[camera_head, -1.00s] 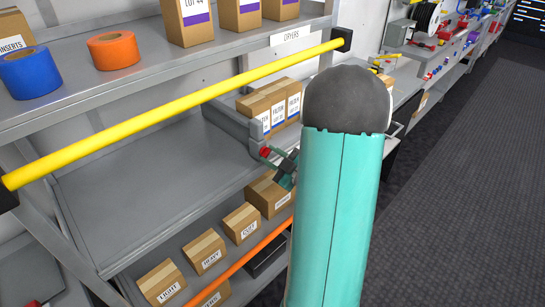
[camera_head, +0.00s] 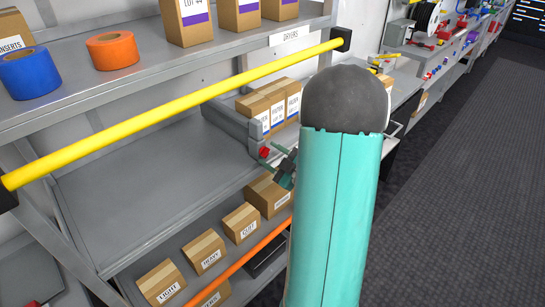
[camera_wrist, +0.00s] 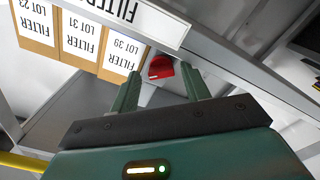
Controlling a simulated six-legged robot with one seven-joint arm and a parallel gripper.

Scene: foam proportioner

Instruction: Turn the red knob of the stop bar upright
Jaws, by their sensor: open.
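The red knob (camera_head: 264,152) sits at the front end of a grey bar (camera_head: 229,118) beside the filter boxes on the middle shelf. In the wrist view the red knob (camera_wrist: 160,68) shows between and just beyond my fingertips, with its ridge tilted. My gripper (camera_head: 269,157) is just to the right of the knob in the head view, with its fingers pointing at it. In the wrist view my gripper (camera_wrist: 162,80) is open, one finger on each side of the knob's line. I cannot tell whether either finger touches it.
Filter boxes (camera_head: 270,107) stand behind the bar; they also fill the upper left of the wrist view (camera_wrist: 85,40). A yellow rail (camera_head: 180,107) runs across the shelf front above. An orange rail (camera_head: 240,262) and several boxes are below. The middle shelf's left part is bare.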

